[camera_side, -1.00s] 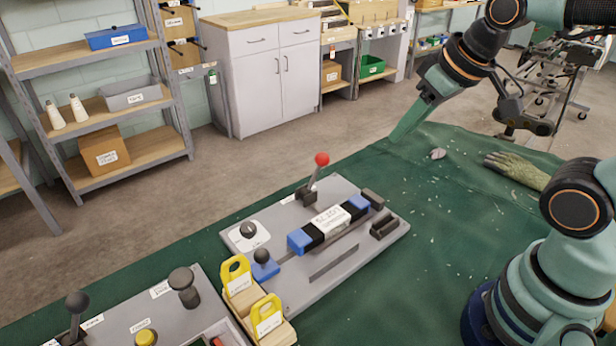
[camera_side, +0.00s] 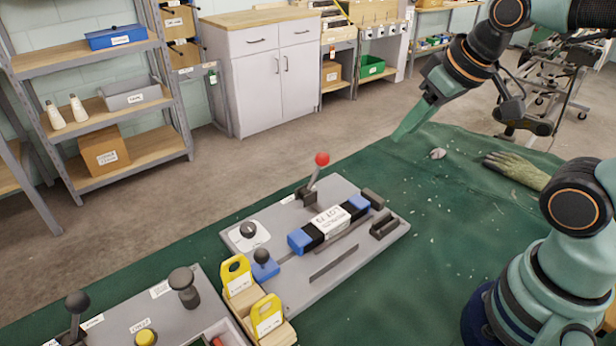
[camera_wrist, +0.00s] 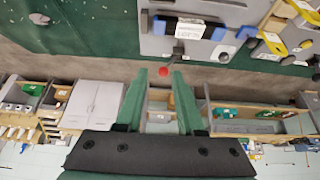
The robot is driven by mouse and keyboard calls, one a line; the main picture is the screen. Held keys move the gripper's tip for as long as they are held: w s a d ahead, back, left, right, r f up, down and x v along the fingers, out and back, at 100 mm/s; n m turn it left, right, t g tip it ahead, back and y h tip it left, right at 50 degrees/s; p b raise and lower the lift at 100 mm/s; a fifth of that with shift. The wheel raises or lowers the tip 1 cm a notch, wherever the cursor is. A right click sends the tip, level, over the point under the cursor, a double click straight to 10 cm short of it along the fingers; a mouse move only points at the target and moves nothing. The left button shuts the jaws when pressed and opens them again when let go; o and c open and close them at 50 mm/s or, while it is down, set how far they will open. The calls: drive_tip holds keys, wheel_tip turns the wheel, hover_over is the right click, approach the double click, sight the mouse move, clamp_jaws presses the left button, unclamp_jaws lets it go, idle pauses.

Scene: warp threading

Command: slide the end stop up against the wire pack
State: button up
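The wire pack (camera_side: 330,222) is a dark bar with blue ends and a white label, lying on a grey fixture plate (camera_side: 345,270). The end stop, which I take to be the blue block with a dark round knob (camera_side: 264,267), sits left of the pack on the same rail line, with a gap between them. In the wrist view the pack (camera_wrist: 190,28) and the blue block (camera_wrist: 246,33) show near the top. My gripper (camera_side: 400,134) is in the air behind and right of the fixture, away from both. Its fingers (camera_wrist: 159,76) are apart with nothing held between them.
A red-balled lever (camera_side: 321,160) stands up behind the pack. Yellow-handled pieces (camera_side: 266,316) stand close in front of the blue block. A grey panel with dark knobs (camera_side: 183,284) is at front left. A glove (camera_side: 516,170) lies at right on the green cloth (camera_side: 440,200).

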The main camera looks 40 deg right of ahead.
drive_tip(key=o, duration=0.4)
drive_tip(key=n+g, duration=0.6)
drive_tip(key=n, duration=1)
hover_over(261, 251)
wheel_tip(261, 251, down, 10)
wheel_tip(261, 251, down, 11)
drive_tip(key=shift+f, duration=0.15)
clamp_jaws()
